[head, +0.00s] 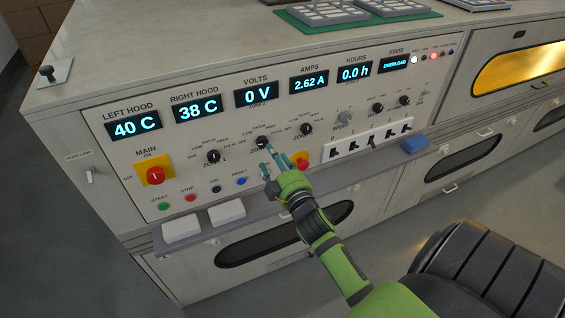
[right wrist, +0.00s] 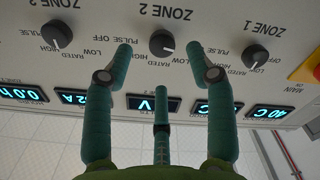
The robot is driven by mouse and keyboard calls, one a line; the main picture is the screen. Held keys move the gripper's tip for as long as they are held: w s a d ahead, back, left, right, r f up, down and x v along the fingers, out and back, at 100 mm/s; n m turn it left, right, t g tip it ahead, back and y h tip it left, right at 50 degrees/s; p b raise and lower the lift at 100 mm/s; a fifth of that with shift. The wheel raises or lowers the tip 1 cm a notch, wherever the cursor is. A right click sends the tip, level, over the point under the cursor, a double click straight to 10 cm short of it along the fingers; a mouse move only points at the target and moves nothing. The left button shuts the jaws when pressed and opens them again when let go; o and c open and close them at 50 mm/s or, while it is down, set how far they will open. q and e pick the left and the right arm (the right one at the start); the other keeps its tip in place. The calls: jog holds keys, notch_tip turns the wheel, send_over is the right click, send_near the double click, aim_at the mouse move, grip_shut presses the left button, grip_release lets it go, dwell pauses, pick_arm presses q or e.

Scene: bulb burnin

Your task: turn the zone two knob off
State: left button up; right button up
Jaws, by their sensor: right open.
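The zone two knob (head: 262,142) is a round black knob on the sloping front panel, the middle one of three zone knobs. In the right wrist view, which is upside down, the zone two knob (right wrist: 162,42) lies between and beyond my fingertips. Its white mark points to the lower right there; the label it points at is partly hidden. My right gripper (head: 273,158) is open and empty, its teal fingers close in front of the knob. In the right wrist view, the fingers (right wrist: 160,52) straddle the knob without visible contact. My left gripper is not in view.
The zone one knob (head: 213,157) and zone three knob (head: 306,129) flank it closely. A red-and-yellow knob (head: 301,164) sits beside my gripper. The yellow main switch (head: 155,175) is further left. The state display (head: 395,65) reads OVERLOAD. A ledge (head: 275,196) runs below the panel.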

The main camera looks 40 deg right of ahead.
jog(key=v, duration=0.6)
jog(key=shift+s+f, duration=0.1)
dwell(0.3)
